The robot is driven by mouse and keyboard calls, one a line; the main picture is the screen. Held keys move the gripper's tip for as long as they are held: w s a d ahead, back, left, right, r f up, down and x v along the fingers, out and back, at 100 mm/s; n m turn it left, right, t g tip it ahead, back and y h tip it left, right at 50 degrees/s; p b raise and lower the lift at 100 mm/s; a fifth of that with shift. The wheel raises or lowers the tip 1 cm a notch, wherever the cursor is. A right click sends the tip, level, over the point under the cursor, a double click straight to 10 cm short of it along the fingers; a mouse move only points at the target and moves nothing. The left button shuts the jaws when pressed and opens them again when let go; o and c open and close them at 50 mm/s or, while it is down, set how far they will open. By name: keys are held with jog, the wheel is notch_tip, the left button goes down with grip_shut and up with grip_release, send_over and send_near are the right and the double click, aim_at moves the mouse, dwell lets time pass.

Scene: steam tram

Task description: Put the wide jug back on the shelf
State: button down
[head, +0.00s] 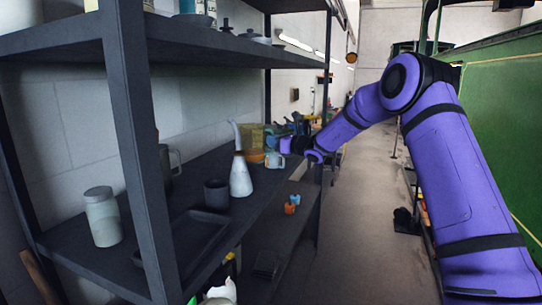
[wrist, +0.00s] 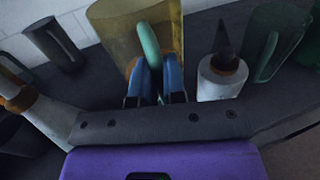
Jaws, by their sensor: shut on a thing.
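The wide jug (wrist: 115,35) has a yellowish, see-through body and a green upright handle (wrist: 150,45). My gripper (wrist: 153,88) has its blue fingers shut on that handle. In the head view the jug's yellow body (head: 249,137) shows at the far end of the middle shelf (head: 195,190), just left of my gripper (head: 272,142). The jug looks upright.
A white spouted can (head: 240,177) stands nearer on the shelf, with a dark mug (head: 216,194), a tray (head: 185,245) and a lidded jar (head: 102,216). In the wrist view, a white cone-topped bottle (wrist: 222,78) and a green jug (wrist: 270,40) stand to the right.

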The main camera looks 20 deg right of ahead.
jog(key=shift+f, duration=2.65)
jog(key=c, duration=1.2)
grip_release()
jog(key=v, duration=1.2)
jog(key=s+a+r+n+g+h, duration=0.1)
jog(key=s+a+r+n+g, duration=0.3)
jog(key=s, duration=0.5)
jog(key=s+a+r+n+g, duration=0.3)
jog(key=s+a+n, duration=0.1)
jog(key=s+n, duration=0.35)
jog(key=s+a+r+n+g+h, duration=0.1)
jog(key=s+a+r+n+g, duration=0.3)
jog(key=s, duration=0.5)
jog(key=s+d+n+h, duration=0.3)
jog(key=s+n, duration=0.1)
jog(key=s, duration=0.4)
jog(key=s+d+n+t+h, duration=0.1)
jog(key=s+d+n+h, duration=0.1)
jog(key=s, duration=0.7)
jog(key=s+d+f+n+t+h, duration=0.1)
jog(key=s+d+n+h, duration=0.2)
jog(key=s+n, duration=0.3)
jog(key=shift+s+d+n+h, duration=0.2)
jog(key=shift+s+h, duration=0.15)
jog(key=shift+s, duration=0.55)
jog(key=shift+s+d+n+h, duration=0.15)
jog(key=shift+s+h, duration=0.2)
jog(key=shift+s, duration=0.5)
